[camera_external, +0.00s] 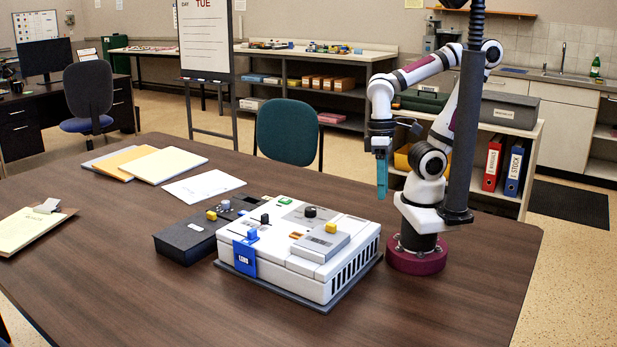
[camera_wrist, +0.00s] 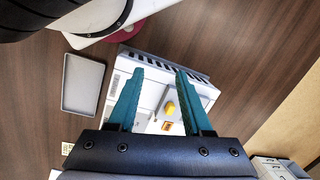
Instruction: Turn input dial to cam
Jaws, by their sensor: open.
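A white device (camera_external: 318,262) with several knobs on its top stands on a dark base on the brown table. Its top has a black round knob (camera_external: 310,212), another black knob (camera_external: 265,218), a blue knob (camera_external: 252,235) and a yellow knob (camera_external: 330,227) on a raised grey block. I cannot read which knob is the input dial or where cam is marked. My gripper (camera_external: 382,178) hangs fingers down, above and right of the device, touching nothing. In the wrist view my teal fingers (camera_wrist: 160,72) are apart and empty, with the white device (camera_wrist: 202,88) and yellow knob (camera_wrist: 170,107) below.
A dark grey box (camera_external: 188,240) with knobs sits close left of the device. A shallow grey tray (camera_wrist: 83,82) lies beside the device in the wrist view. Folders (camera_external: 165,165), a white paper (camera_external: 203,188) and a clipboard (camera_external: 32,228) lie further left. The front table is clear.

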